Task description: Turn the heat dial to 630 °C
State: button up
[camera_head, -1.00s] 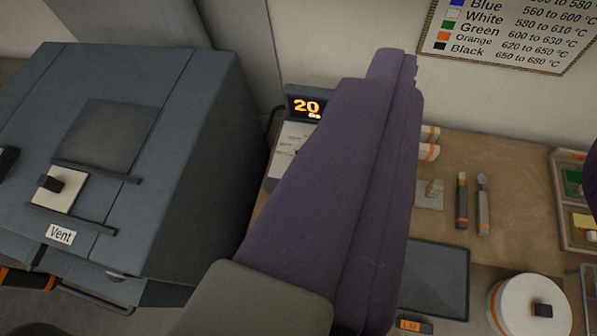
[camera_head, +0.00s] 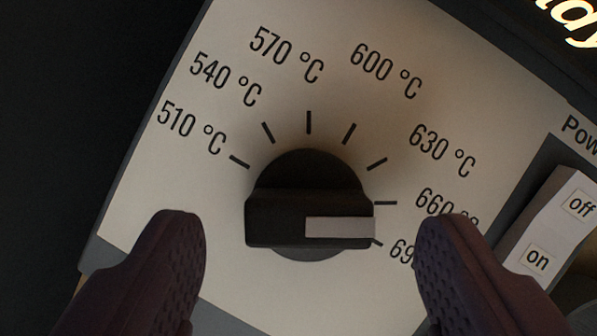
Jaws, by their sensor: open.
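The black heat dial (camera_head: 283,229) sits on a light panel (camera_head: 230,230) in the middle of the view. Its grip bar lies level, and the grey pointer (camera_head: 340,227) is at its right end. The pointer faces right, toward the 660 °C side, its tip between the 660 and 690 marks as seen here. The 630 °C mark (camera_head: 377,164) is above and right of the dial. My gripper (camera_head: 312,228) is open, one dark finger on each side of the dial, apart from it in the picture. The right finger partly hides the 660 and 690 labels.
A white power switch (camera_head: 548,228) marked off and on is close to the right finger. Part of a lit display (camera_head: 578,22) shows at the top right. The left side beyond the panel is dark.

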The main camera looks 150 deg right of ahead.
jog(key=shift+x, duration=0.95)
jog(key=c, duration=1.1)
jog(key=shift+o, duration=0.2)
jog(key=shift+b, duration=0.35)
jog(key=shift+w+d+n+g+y+b, duration=0.1)
jog(key=shift+n+g+y+b, duration=0.35)
jog(key=shift+n, duration=0.65)
jog(key=shift+n+g+b, duration=0.45)
jog(key=shift+n, duration=1.25)
